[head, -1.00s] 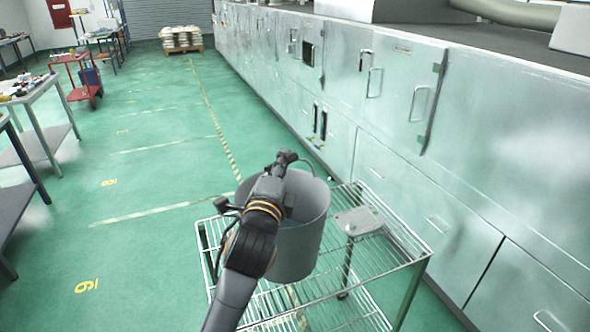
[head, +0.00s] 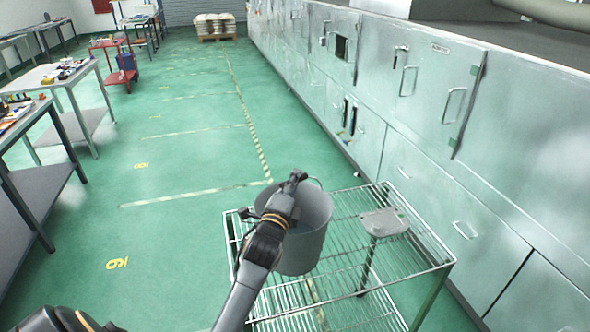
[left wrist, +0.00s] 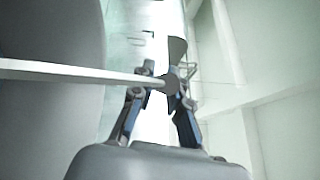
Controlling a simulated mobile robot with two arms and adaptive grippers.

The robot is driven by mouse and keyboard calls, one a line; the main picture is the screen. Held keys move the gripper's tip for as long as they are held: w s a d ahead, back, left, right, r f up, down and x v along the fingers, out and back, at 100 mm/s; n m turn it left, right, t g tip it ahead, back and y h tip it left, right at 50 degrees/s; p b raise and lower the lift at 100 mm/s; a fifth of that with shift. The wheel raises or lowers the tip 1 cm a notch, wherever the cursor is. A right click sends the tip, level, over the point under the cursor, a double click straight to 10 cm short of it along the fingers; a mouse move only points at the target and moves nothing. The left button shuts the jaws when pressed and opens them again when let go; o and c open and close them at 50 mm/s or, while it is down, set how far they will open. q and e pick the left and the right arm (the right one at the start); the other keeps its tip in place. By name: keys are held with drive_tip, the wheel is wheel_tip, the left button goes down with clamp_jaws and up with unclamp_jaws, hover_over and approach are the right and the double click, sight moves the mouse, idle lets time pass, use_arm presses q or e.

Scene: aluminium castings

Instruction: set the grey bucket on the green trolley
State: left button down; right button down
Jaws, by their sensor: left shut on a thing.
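A grey bucket (head: 305,245) hangs upright in the head view, over the left part of the wire-shelved trolley (head: 408,277). The trolley looks pale metallic green. I cannot tell whether the bucket's base touches the top shelf. My left gripper (head: 292,182) is at the bucket's rim, shut on its thin handle. In the left wrist view the pale handle bar (left wrist: 75,75) runs between the fingers of the left gripper (left wrist: 160,92), with the dark bucket side (left wrist: 45,55) at the left. My right gripper is out of view.
A flat grey piece (head: 384,222) lies on the trolley's right part. Metal cabinets (head: 420,170) line the right side. Workbenches (head: 70,85) and a red cart (head: 108,45) stand at the left. Green floor (head: 170,235) left of the trolley is clear.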

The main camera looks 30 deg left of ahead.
use_arm(q)
drive_tip(key=shift+r, duration=0.25)
drive_tip(key=shift+f, duration=0.15)
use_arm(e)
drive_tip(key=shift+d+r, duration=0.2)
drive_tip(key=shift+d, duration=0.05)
use_arm(q)
drive_tip(key=c, duration=1.4)
unclamp_jaws()
drive_tip(key=shift+f, duration=0.4)
drive_tip(key=shift+c, duration=0.2)
drive_tip(key=shift+o, duration=0.6)
drive_tip(key=shift+s+d, duration=0.1)
drive_tip(key=shift+r, duration=0.1)
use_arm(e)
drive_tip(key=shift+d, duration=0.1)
